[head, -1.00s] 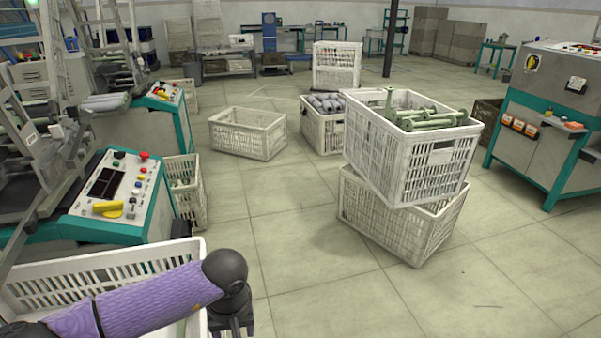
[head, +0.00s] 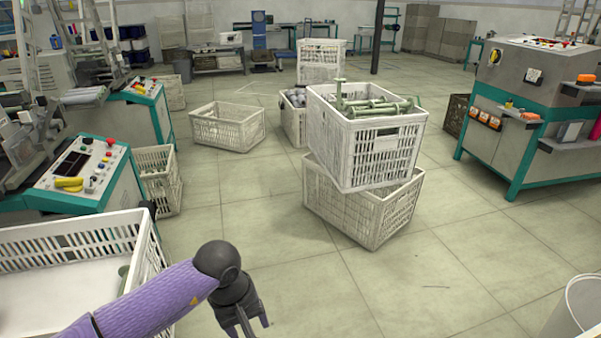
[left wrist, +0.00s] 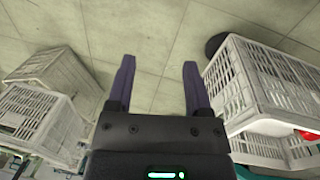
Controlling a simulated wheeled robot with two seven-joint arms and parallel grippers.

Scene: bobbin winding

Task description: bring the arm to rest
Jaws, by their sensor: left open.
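My left arm, in a purple sleeve, comes in from the lower left of the head view. Its gripper (head: 246,330) hangs downward just right of the near white crate (head: 75,240). In the left wrist view the two dark fingers of the left gripper (left wrist: 158,85) stand apart with only floor between them. The gripper is open and empty. My right gripper is not in view.
Two stacked white crates (head: 365,215) stand ahead, the upper one (head: 385,150) holding green bobbins (head: 375,106). Control panels (head: 85,170) stand at the left. A teal-framed machine (head: 520,120) and a pale bucket (head: 580,310) are at the right. Floor between is clear.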

